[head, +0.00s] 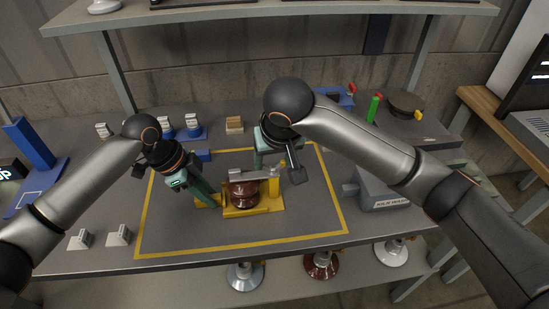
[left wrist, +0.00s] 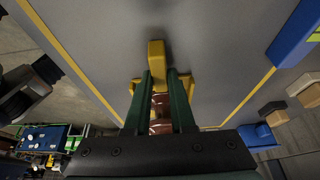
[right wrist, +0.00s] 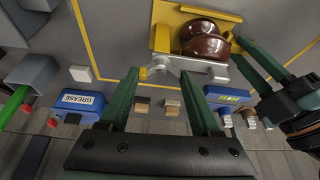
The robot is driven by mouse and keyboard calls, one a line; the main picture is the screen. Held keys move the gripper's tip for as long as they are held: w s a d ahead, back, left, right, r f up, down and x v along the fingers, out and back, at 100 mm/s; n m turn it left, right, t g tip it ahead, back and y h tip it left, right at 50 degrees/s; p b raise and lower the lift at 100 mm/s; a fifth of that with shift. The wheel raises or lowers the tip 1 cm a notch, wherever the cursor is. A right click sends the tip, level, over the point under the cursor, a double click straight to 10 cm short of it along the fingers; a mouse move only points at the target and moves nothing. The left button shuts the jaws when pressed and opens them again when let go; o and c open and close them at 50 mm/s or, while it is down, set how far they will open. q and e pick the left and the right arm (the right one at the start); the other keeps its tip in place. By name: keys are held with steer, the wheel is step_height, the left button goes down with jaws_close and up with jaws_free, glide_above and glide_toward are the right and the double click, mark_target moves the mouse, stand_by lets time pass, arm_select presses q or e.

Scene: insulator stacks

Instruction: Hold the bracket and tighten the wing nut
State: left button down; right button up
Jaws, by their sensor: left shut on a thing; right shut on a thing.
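The yellow bracket (head: 238,211) stands on the bench inside a yellow outlined square, with a brown insulator (head: 243,194) and a silver clamp bar (head: 250,175) over it. My left gripper (head: 214,203) is shut on the bracket's left end; the left wrist view shows its yellow tab (left wrist: 156,58) between the fingers (left wrist: 158,78). My right gripper (head: 277,171) is at the right end of the bar. The right wrist view shows its fingers (right wrist: 160,74) around the bar's end and a small yellow piece, apparently the wing nut (right wrist: 144,73). Its wings are partly hidden.
A grey box (head: 385,197) stands to the right, and small blue stands (head: 190,132) and wooden blocks (head: 234,125) stand behind. A blue grease box (right wrist: 80,101) shows in the right wrist view. The front of the outlined square is clear. A shelf (head: 270,14) hangs above.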

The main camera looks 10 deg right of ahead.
steer(key=shift+m, duration=0.5)
steer(key=o, duration=1.4)
steer(key=v, duration=1.2)
steer(key=shift+a, duration=0.1)
arm_select(q)
steer(key=c, duration=0.7)
jaws_free()
steer(key=shift+r, duration=0.1)
